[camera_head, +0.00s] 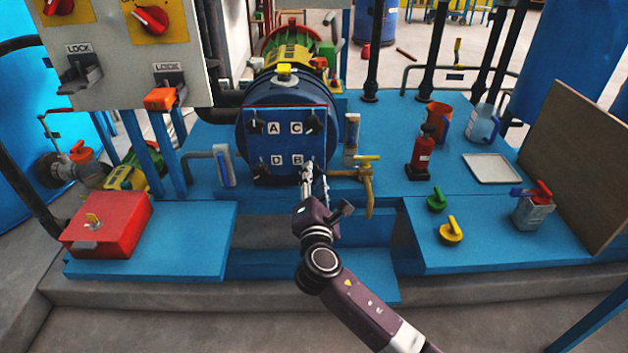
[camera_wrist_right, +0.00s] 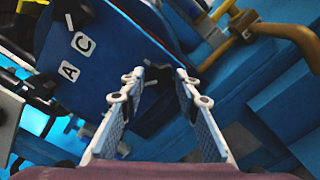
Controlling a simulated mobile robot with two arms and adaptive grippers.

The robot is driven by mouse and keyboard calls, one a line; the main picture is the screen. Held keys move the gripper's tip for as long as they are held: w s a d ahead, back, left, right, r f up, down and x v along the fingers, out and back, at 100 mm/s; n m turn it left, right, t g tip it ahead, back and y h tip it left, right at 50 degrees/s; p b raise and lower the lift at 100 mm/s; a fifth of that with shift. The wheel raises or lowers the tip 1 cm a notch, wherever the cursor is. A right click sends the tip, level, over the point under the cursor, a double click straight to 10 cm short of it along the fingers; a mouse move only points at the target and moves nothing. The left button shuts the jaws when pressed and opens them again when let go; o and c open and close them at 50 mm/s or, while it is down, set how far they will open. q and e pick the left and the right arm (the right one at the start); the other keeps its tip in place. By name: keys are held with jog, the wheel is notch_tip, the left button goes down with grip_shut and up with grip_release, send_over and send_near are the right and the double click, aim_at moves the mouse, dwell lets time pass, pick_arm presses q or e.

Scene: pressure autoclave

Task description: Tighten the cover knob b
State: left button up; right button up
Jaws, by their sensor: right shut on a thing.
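The blue square cover plate (camera_head: 285,144) on the front of the round vessel carries labels A, C, D and B, with a black knob near each. Cover knob b (camera_wrist_right: 155,106) is the black knob at the lower right, below label B (camera_head: 297,160). My right gripper (camera_head: 308,172) reaches up to it from below and is shut on it, with the knob between the fingertips in the right wrist view (camera_wrist_right: 158,80). The fingers hide most of the knob in the head view. My left gripper is not in view.
A brass tap with a yellow handle (camera_head: 367,158) stands just right of the gripper. A red box (camera_head: 106,225) is at the left.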

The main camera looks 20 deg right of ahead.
jog(key=m+b, duration=0.1)
jog(key=m, duration=0.3)
jog(key=shift+f+m+b, duration=0.2)
jog(key=shift+m+b, duration=0.1)
jog(key=shift+b, duration=0.05)
jog(key=shift+m, duration=0.5)
jog(key=m+b, duration=0.2)
jog(key=m, duration=0.2)
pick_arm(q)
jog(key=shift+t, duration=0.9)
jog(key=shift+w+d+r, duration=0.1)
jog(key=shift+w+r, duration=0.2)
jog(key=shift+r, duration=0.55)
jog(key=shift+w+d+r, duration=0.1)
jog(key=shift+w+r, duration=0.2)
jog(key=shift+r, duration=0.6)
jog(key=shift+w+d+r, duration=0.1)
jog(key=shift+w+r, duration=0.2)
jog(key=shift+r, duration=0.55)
pick_arm(e)
jog(key=shift+m, duration=0.8)
jog(key=o, duration=1.2)
jog(key=shift+r, duration=0.1)
jog(key=shift+c, duration=0.2)
jog(key=v, duration=1.2)
